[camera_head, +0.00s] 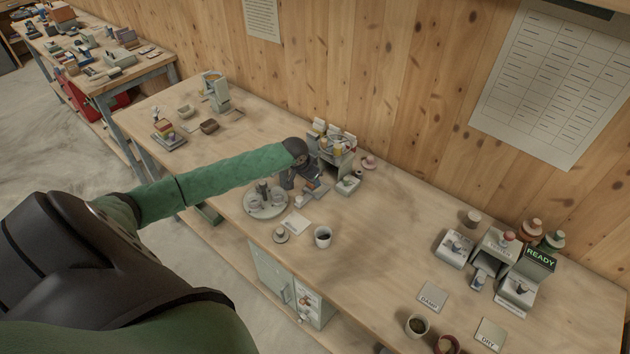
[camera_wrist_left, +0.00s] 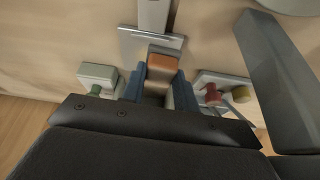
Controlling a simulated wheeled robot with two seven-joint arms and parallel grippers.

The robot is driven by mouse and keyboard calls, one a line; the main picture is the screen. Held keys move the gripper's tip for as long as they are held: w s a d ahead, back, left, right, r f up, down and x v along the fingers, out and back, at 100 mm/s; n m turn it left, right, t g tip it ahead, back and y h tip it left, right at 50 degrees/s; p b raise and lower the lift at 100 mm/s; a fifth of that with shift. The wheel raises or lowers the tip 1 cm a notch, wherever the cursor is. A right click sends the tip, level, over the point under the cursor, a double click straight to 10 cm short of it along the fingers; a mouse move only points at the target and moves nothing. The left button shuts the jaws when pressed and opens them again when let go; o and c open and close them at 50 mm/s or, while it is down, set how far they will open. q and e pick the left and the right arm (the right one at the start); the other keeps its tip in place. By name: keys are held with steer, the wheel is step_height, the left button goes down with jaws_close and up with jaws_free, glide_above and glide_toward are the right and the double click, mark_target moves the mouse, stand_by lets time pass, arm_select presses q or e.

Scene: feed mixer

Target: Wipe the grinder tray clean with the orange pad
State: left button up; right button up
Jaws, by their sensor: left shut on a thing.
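My left gripper (camera_head: 310,184) reaches over the bench beside a small grey rack-like unit (camera_head: 338,150). In the left wrist view the gripper's blue fingers (camera_wrist_left: 160,88) are shut on the orange pad (camera_wrist_left: 162,64). The pad's orange end sticks out past the fingertips. A flat grey metal piece with a raised edge (camera_wrist_left: 133,43), possibly the grinder tray, lies right by the pad's end. I cannot tell whether they touch. The pad is too small to make out in the head view. My right gripper is in neither view.
A machine with a READY sign (camera_head: 540,258) is at the right. The bench middle (camera_head: 385,240) is clear.

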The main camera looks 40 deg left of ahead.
arm_select(q)
steer(key=shift+a, duration=0.35)
steer(key=shift+w+a+r, duration=0.15)
steer(key=shift+a+r, duration=0.15)
steer(key=shift+d, duration=0.55)
steer(key=shift+s+d, duration=0.2)
steer(key=shift+d, duration=0.2)
steer(key=shift+s+d+f, duration=0.1)
steer(key=shift+d+f, duration=0.05)
steer(key=shift+d, duration=0.9)
steer(key=shift+s+d+f, duration=0.1)
steer(key=shift+d+f, duration=0.05)
steer(key=shift+d, duration=0.85)
steer(key=shift+r, duration=0.15)
steer(key=shift+r, duration=2.9)
